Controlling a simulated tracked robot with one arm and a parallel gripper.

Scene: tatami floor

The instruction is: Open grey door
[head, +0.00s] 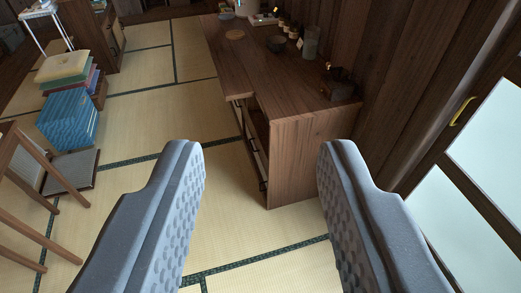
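A door with pale grey-white panels (492,138) in a dark wooden frame stands at the right edge of the head view. A yellow handle (462,111) is fixed on its dark frame. The door is only partly in view, and I cannot tell whether it is shut. My gripper (262,155) is open and empty, with its two grey padded fingers wide apart. It is to the left of the door and handle and apart from them.
A brown wooden desk (310,128) with several small items on top stands ahead, against a dark wooden wall. A blue stack (68,122) with books and a cushion on it, and a wooden chair frame (35,160), are at left. Tatami floor (150,115) is clear between.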

